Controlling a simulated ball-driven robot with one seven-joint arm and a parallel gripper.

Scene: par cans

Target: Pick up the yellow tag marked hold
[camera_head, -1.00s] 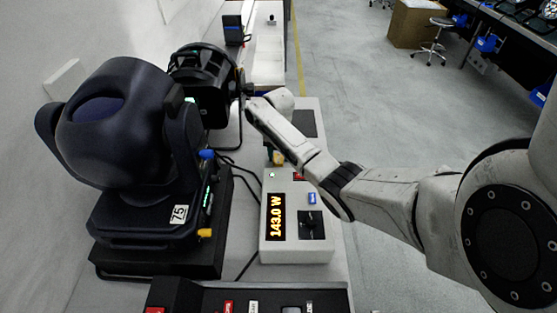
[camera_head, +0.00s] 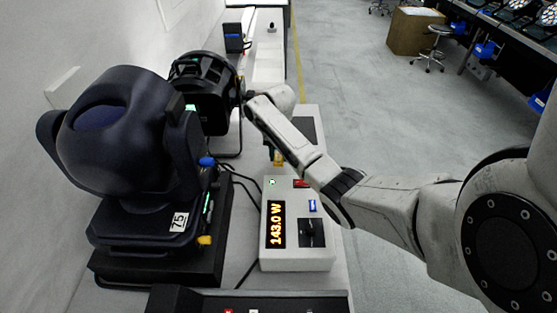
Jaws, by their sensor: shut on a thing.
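A small yellow piece (camera_head: 278,160), which looks like the yellow tag, shows just left of my forearm, above the back edge of the grey power meter box. Its marking is too small to read. My gripper (camera_head: 271,152) is at this yellow piece and appears shut on it. Most of the gripper is hidden behind my arm, so the fingertips do not show clearly. I cannot tell whether the tag touches the surface below.
The power meter (camera_head: 297,245) reads 143.0 W. A dark moving-head light (camera_head: 125,140) labelled 75 stands at left. A black par can (camera_head: 205,92) stands close left of my wrist. A dark console edge (camera_head: 250,301) lies in front. Open floor lies right of the bench.

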